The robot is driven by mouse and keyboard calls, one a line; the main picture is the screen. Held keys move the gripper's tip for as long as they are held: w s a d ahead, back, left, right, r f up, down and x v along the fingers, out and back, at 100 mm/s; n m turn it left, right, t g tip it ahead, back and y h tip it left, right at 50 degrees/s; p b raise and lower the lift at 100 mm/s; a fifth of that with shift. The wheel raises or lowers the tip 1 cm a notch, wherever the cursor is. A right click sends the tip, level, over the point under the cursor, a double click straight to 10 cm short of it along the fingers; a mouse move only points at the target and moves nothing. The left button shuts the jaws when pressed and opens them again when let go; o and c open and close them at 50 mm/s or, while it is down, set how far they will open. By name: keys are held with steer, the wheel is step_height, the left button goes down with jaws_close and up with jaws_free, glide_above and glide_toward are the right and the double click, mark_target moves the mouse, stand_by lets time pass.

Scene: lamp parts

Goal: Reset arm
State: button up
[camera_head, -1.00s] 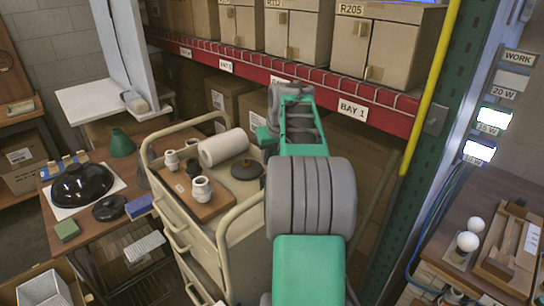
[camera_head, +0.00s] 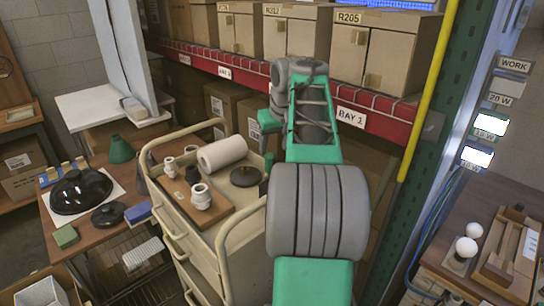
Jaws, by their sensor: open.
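My green and grey arm rises from the bottom centre, and its grey wrist joint (camera_head: 290,70) is at the top, in front of the red shelf. A green part of the arm (camera_head: 268,122) hangs just left of the forearm, over the cart's right side. No gripper fingers show; the end of my arm is hidden behind the forearm or too small to make out. On the beige cart (camera_head: 232,250), a brown board (camera_head: 222,212) carries white lamp sockets (camera_head: 200,195). A white cylinder (camera_head: 222,153) and a dark disc (camera_head: 246,175) lie beside them.
A left table holds a black dome shade (camera_head: 80,191), a green cone (camera_head: 121,150), a dark lid (camera_head: 109,215) and a blue block (camera_head: 138,213). A red shelf beam (camera_head: 385,124), a yellow pole (camera_head: 426,100) and a green upright stand close right. A right bench holds white bulbs (camera_head: 466,246).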

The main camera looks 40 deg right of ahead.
steer(key=v, duration=0.3)
